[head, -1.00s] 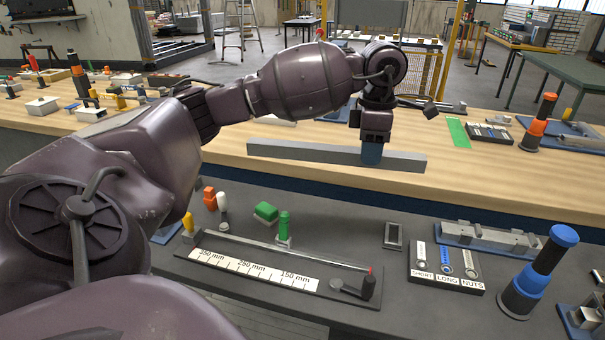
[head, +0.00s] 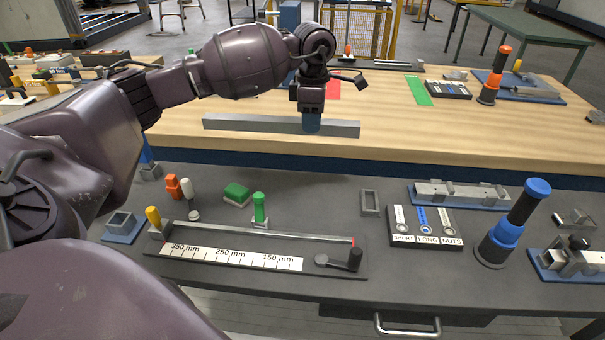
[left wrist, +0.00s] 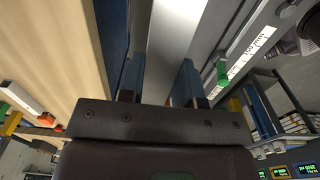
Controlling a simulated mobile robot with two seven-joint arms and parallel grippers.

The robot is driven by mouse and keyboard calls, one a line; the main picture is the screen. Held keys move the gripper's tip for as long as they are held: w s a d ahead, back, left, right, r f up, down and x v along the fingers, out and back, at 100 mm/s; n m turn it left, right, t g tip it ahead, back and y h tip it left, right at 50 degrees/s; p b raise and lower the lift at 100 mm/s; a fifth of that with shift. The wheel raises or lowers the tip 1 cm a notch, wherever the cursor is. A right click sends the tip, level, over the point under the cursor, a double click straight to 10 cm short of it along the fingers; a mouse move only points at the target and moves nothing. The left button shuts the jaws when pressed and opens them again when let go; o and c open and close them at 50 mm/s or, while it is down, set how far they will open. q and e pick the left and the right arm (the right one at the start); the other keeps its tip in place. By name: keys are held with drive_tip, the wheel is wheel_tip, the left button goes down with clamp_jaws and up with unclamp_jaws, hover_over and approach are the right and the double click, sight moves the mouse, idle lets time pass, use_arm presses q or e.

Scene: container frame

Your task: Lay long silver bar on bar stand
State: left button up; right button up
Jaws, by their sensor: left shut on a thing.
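The long silver bar (head: 245,124) is a straight grey bar, held level and crosswise. My left gripper (head: 312,124) is shut on it, right of its middle in the head view. The bar shows in front of the wooden bench top, near its front edge; I cannot tell how high it is. In the left wrist view the bar (left wrist: 174,45) runs between the two blue fingers of the gripper (left wrist: 160,82). I cannot tell for sure which fixture is the bar stand. My right gripper is not in view.
The dark near bench holds a ruler fixture (head: 225,258) with a thin rod, a green block (head: 237,193), a labelled tray (head: 425,238), a grey fixture on a blue base (head: 460,194) and a tall blue-black post (head: 514,222). The wooden bench (head: 400,140) has a clear front strip.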

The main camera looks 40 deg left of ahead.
use_arm(q)
approach(310, 185)
drive_tip(key=shift+b, duration=0.3)
drive_tip(key=shift+f, duration=0.35)
drive_tip(key=shift+f+b, duration=0.3)
drive_tip(key=shift+f, duration=2.45)
drive_tip(key=shift+f, duration=0.15)
drive_tip(key=o, duration=1)
drive_tip(key=shift+o, duration=0.2)
